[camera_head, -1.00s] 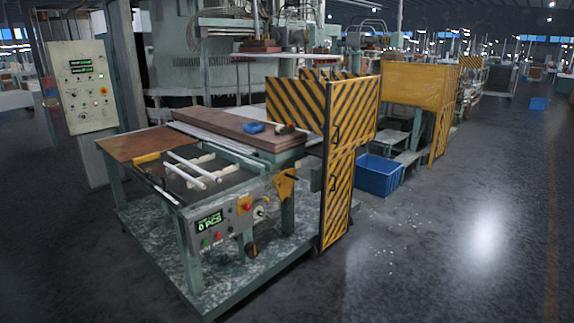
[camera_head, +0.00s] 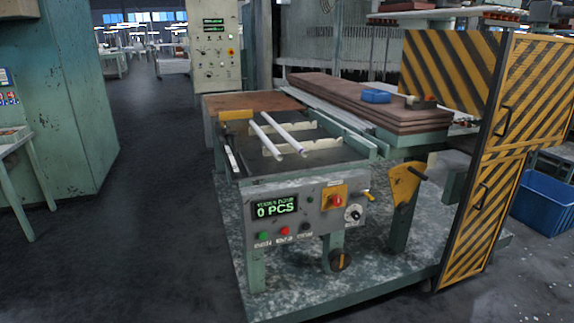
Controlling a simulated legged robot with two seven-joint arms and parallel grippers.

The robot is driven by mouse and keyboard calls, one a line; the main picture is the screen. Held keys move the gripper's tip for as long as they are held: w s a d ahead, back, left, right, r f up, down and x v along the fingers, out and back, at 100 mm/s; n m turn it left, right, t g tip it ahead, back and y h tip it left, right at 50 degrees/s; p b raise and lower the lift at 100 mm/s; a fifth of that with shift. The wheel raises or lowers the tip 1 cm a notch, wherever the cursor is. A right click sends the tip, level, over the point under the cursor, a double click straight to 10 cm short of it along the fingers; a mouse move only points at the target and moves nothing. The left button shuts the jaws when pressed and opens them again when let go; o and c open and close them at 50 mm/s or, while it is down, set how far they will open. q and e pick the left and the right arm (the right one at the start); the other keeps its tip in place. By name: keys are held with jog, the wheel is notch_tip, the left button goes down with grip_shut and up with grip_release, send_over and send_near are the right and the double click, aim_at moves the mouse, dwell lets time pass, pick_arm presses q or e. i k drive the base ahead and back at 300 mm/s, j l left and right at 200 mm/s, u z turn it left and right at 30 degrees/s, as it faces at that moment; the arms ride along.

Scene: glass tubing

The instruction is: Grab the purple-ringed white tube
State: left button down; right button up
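Two white tubes lie side by side, slanting, on the holders of the machine's dark bed (camera_head: 325,158). The left tube (camera_head: 264,140) and the right tube (camera_head: 283,136) are apart from each other. A faint purplish tint shows near the close end of the right tube, but the ring is too small to tell clearly on either one.
The machine's control panel (camera_head: 298,212) reads 0 PCS and faces me. Brown boards (camera_head: 350,98) with a blue item (camera_head: 376,96) lie behind the bed. A striped yellow-black guard (camera_head: 490,190) stands at right. The floor (camera_head: 130,235) at left is clear.

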aim_at(304, 152)
jog(key=i+l+u, duration=0.4)
jog(key=i, duration=0.15)
jog(key=i+l+u, duration=0.3)
jog(key=i+l, duration=0.05)
jog(key=i, duration=0.05)
